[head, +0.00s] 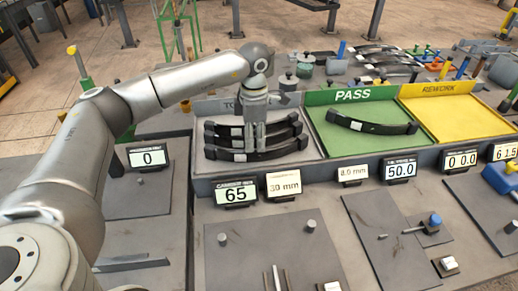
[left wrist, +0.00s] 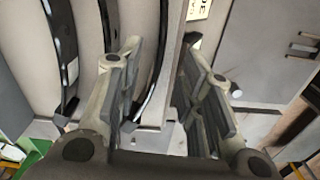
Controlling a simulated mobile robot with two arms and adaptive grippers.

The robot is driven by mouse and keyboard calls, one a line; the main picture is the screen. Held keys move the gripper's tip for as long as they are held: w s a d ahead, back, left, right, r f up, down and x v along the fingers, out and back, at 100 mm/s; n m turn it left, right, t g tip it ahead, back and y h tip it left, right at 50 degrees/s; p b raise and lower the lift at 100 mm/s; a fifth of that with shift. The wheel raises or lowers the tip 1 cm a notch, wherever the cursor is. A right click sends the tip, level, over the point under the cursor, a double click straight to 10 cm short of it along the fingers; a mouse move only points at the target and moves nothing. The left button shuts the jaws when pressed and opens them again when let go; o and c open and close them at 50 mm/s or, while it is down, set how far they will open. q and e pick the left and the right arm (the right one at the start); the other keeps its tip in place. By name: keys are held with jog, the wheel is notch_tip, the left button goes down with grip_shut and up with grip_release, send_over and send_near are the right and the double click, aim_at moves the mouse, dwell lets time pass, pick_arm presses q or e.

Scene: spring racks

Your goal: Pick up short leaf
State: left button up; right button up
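Three dark curved leaves lie one behind another in the left grey tray (head: 310,147): a back leaf (head: 286,119), a middle leaf (head: 288,133) and a front leaf (head: 286,148). I cannot tell for sure which is the short leaf. My left gripper (head: 254,150) points down over the middle of these leaves and hides part of them. In the left wrist view its fingers (left wrist: 165,95) are apart, with one dark leaf (left wrist: 164,45) showing between them; contact is not visible. My right gripper is not in view.
The green PASS tray (head: 335,143) holds one dark leaf (head: 371,124). The yellow REWORK tray (head: 450,115) looks empty. Small displays, including one reading 65 (head: 236,195), stand along the front edge. More leaves and weights lie behind the trays.

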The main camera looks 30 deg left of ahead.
aim_at(256, 151)
pick_arm(q)
jog(key=f+p, duration=0.1)
jog(key=f, duration=0.1)
jog(key=f+p, duration=0.1)
jog(key=f, duration=0.1)
jog(key=shift+w+d, duration=0.1)
jog(key=shift+w, duration=0.1)
jog(key=shift+f+p, duration=0.3)
jog(key=shift+f, duration=0.4)
grip_shut()
jog(key=shift+w, duration=0.1)
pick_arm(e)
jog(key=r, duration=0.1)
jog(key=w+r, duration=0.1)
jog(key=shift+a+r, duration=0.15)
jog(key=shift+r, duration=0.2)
